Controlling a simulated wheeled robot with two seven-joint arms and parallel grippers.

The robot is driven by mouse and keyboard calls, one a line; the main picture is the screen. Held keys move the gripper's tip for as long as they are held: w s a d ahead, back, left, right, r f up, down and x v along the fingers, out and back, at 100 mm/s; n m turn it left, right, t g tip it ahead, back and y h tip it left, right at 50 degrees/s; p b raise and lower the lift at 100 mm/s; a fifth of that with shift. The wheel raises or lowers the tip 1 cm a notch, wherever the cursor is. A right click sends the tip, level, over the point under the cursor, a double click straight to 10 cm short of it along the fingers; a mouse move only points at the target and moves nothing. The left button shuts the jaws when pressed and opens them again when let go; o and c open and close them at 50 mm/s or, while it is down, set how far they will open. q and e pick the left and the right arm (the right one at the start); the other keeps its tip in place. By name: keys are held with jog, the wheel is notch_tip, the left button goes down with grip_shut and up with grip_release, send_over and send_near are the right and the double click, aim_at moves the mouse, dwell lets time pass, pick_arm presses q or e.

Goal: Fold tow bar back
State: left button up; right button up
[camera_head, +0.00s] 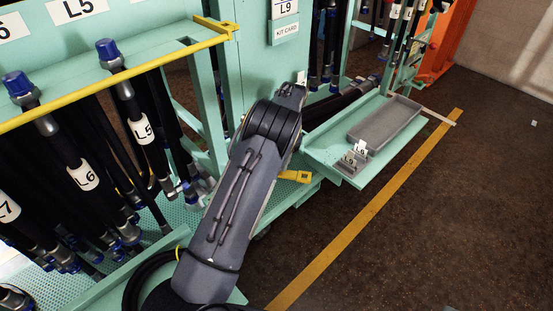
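No tow bar can be made out for certain. A short yellow piece (295,176) sticks out at the lower edge of the green hose cart (233,60), just right of my arm. I cannot tell if it is part of the tow bar. One dark grey arm of mine rises from the bottom centre and bends at a black joint in front of the cart. It hides part of the cart's lower edge and base. Neither gripper's fingers show, so I cannot see what they hold or touch.
Hoses with blue caps and labels such as L5 (143,131) and L6 (84,176) hang behind a yellow rail (120,75) at left. A green shelf with a grey tray (384,124) juts out right. Brown floor with a yellow line (372,207) is clear at right.

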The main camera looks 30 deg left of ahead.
pick_arm(q)
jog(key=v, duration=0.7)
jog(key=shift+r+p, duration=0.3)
jog(key=shift+p, duration=0.05)
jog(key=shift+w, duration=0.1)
